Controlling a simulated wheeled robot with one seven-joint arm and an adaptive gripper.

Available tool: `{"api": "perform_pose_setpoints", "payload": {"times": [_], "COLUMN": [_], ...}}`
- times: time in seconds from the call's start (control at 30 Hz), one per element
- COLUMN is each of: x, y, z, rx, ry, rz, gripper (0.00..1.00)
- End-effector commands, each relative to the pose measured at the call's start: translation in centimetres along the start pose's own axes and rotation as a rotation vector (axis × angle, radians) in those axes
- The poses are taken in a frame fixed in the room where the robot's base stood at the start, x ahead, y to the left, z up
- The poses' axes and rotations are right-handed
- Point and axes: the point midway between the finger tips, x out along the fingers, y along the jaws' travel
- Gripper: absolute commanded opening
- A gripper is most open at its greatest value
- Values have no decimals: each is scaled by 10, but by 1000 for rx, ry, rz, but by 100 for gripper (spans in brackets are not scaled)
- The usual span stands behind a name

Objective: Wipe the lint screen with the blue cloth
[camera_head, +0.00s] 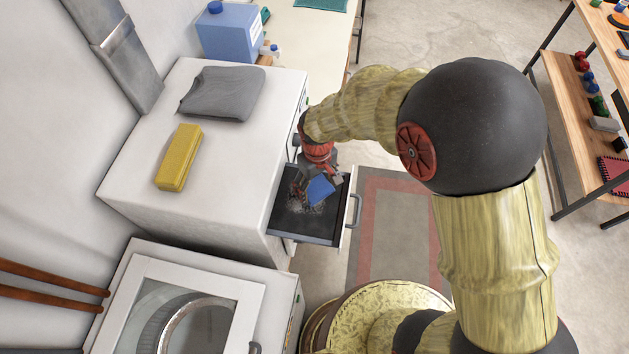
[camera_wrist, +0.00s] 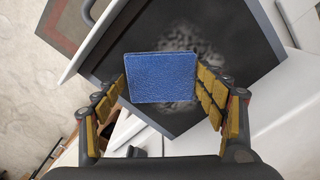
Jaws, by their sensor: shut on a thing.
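The blue cloth (camera_head: 320,190) is a small flat square held by my gripper (camera_head: 322,178). In the wrist view the cloth (camera_wrist: 161,77) sits between the two padded fingers of my gripper (camera_wrist: 164,90), which is shut on it. The lint screen (camera_head: 299,222) is a dark panel in the pulled-out drawer of the white machine. In the wrist view the lint screen (camera_wrist: 245,45) lies behind the cloth, with grey lint (camera_wrist: 190,42) near its middle. The cloth is over the lint and hides part of it. I cannot tell whether the cloth touches the screen.
The white machine (camera_head: 245,150) carries a grey folded cloth (camera_head: 222,93) and a yellow box (camera_head: 179,158). A blue jug (camera_head: 228,33) stands behind. The drawer handle (camera_head: 354,211) sticks out to the right, above a rug (camera_head: 395,230).

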Motion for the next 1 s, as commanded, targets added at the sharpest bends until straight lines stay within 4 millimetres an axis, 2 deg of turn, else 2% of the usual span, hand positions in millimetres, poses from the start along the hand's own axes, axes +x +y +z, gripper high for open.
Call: {"api": "perform_pose_setpoints", "payload": {"times": [0.6, 1.0], "x": [2, -1], "y": [-3, -1], "z": [28, 8], "rx": [0, -1], "ry": [-10, -4], "rz": [-2, -1], "gripper": [51, 51]}}
